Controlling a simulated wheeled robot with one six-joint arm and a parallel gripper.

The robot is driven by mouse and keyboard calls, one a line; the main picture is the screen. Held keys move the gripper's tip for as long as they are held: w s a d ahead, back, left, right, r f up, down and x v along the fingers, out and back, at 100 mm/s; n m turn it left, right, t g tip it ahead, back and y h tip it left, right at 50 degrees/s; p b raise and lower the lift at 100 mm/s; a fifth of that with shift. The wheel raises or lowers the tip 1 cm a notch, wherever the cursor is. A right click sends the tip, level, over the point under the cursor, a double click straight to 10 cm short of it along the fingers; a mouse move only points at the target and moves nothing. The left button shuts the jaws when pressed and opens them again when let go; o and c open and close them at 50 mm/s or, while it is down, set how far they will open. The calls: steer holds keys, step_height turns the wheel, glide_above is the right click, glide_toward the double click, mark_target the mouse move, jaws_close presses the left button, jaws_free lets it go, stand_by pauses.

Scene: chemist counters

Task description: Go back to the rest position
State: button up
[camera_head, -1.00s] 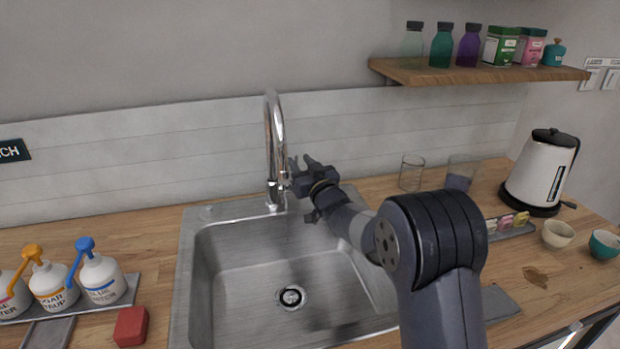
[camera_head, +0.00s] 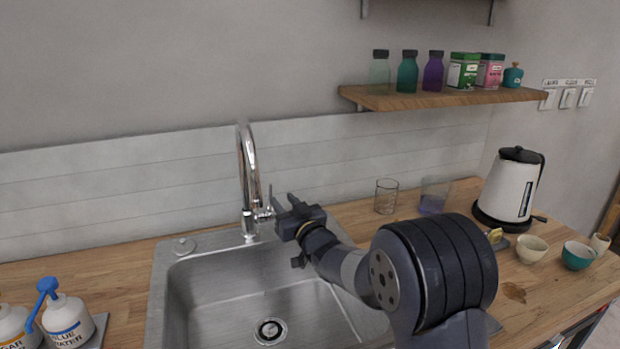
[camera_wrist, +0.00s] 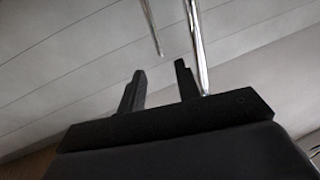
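My gripper (camera_head: 283,205) is raised over the back right of the sink (camera_head: 172,300), close to the chrome faucet (camera_head: 247,180) and its side lever (camera_head: 264,212). In the wrist view my gripper (camera_wrist: 160,85) has its two fingers apart with nothing between them. The faucet's chrome pipe (camera_wrist: 197,50) rises behind the right finger there. Whether a finger touches the faucet or its lever I cannot tell. My arm hides the right part of the sink.
On the counter right of the sink stand a clear glass (camera_head: 386,197), a glass with bluish liquid (camera_head: 434,196), a white kettle (camera_head: 509,188) and bowls (camera_head: 532,249). Pump bottles (camera_head: 68,319) stand at left. A wooden shelf (camera_head: 440,98) with bottles and tins hangs above.

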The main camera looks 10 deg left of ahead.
mark_target(271, 185)
steer(key=p+x, duration=0.2)
steer(key=x, duration=0.8)
steer(key=shift+w+a+r, duration=0.15)
steer(key=b+v, duration=0.2)
steer(key=v, duration=0.9)
steer(key=p+x, duration=0.2)
steer(key=x, duration=0.8)
steer(key=shift+w+a, duration=0.2)
steer(key=shift+w, duration=0.05)
steer(key=shift+w+a+r+p, duration=0.15)
steer(key=shift+w+r+p, duration=0.1)
steer(key=shift+p, duration=0.3)
steer(key=w+p, duration=0.1)
steer(key=p, duration=0.4)
steer(key=shift+a+g+h, duration=0.15)
steer(key=shift+g+h, duration=0.15)
steer(key=shift+g, duration=0.1)
steer(key=shift+p, duration=0.6)
